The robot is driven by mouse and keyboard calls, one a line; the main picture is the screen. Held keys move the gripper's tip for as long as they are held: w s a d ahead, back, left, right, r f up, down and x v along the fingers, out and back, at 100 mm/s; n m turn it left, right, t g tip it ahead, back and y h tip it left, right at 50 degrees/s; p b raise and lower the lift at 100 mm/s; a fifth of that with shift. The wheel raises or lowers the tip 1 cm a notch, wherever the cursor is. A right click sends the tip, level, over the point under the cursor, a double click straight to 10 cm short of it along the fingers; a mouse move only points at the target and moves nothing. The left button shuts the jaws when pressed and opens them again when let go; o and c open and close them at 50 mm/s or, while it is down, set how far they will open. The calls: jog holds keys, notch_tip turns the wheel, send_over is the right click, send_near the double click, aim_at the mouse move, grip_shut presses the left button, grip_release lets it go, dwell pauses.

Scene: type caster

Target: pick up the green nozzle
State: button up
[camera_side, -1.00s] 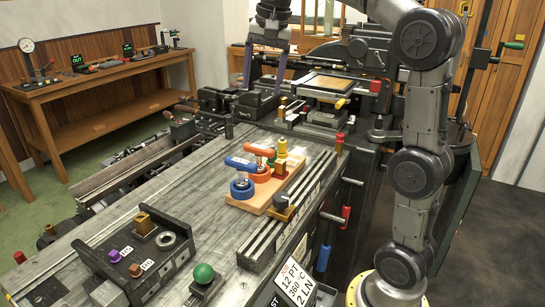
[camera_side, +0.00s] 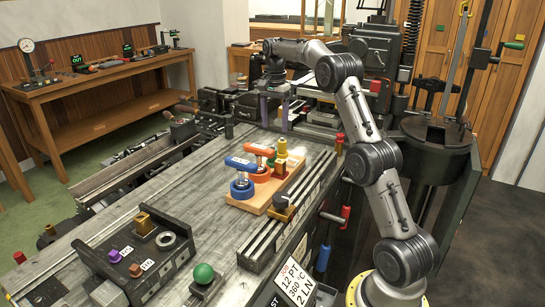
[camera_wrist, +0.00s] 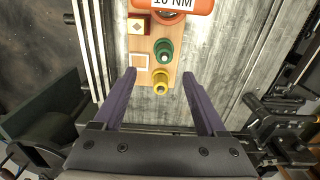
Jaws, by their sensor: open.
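The green nozzle (camera_wrist: 163,49) stands on a wooden board (camera_wrist: 148,63) in the wrist view, seen from above with a round opening. The yellow nozzle (camera_wrist: 161,84) is beside it, on the side nearer my gripper. My gripper (camera_wrist: 159,74) is open and empty, its two purple fingers spread apart in the picture with the yellow nozzle between and beyond them. In the side view my gripper (camera_side: 274,112) hangs above the bench behind the board, apart from it. There the green nozzle is mostly hidden by other parts on the board.
An orange-handled tool (camera_side: 259,150) and a blue-handled tool (camera_side: 241,163) stand on the same board. Metal rails (camera_side: 290,217) run along the bench's right side. The bench top left of the board is clear. Machinery (camera_wrist: 285,130) lies to the right in the wrist view.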

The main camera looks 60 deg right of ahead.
notch_tip(320, 180, down, 4)
jog(key=shift+f, duration=0.1)
jog(key=shift+w+f, duration=0.2)
jog(key=shift+f, duration=1.15)
jog(key=shift+w+f, duration=0.2)
jog(key=shift+f, duration=1.1)
grip_shut()
